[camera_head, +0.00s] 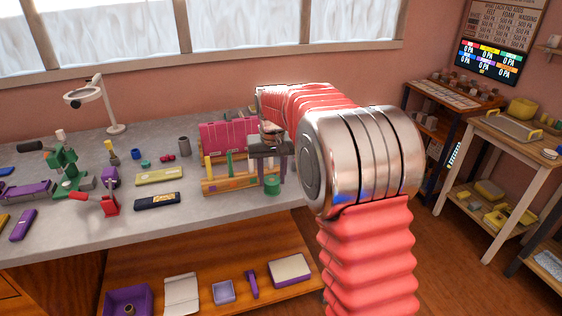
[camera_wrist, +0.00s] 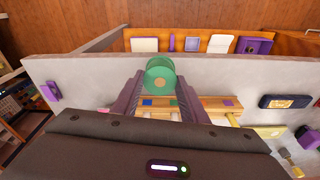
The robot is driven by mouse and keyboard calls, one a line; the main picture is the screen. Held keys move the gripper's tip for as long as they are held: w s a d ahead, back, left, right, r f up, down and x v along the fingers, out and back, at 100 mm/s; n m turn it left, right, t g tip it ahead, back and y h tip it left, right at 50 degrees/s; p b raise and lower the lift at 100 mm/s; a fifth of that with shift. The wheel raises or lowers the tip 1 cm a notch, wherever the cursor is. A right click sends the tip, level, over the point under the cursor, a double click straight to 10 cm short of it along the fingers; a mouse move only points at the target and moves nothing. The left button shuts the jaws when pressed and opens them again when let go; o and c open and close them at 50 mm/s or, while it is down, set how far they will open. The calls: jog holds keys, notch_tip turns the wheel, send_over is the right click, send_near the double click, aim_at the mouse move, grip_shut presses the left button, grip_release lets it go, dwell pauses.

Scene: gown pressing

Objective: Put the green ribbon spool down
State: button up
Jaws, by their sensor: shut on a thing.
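The green ribbon spool (camera_head: 272,187) is at the front right of the grey worktable (camera_head: 228,207), close to its front edge. My gripper (camera_head: 271,176) points down and is shut on the spool. In the wrist view the spool (camera_wrist: 160,74) sits between the tips of the two dark fingers (camera_wrist: 160,88), its round face toward the camera. I cannot tell whether its underside touches the tabletop or hangs just above it.
A wooden rack (camera_head: 228,184) with coloured upright pieces stands just left of the spool, with a magenta case (camera_head: 222,138) behind. A dark blue box (camera_head: 157,201) and yellow box (camera_head: 158,176) lie further left.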

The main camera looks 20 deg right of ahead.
jog(key=s+a+f+n, duration=0.1)
jog(key=s+a+f, duration=0.3)
jog(key=s, duration=0.3)
jog(key=shift+s+a+n, duration=0.2)
jog(key=shift+a+n, duration=0.2)
jog(key=shift+a, duration=0.15)
jog(key=shift+f, duration=0.1)
jog(key=shift+d, duration=0.1)
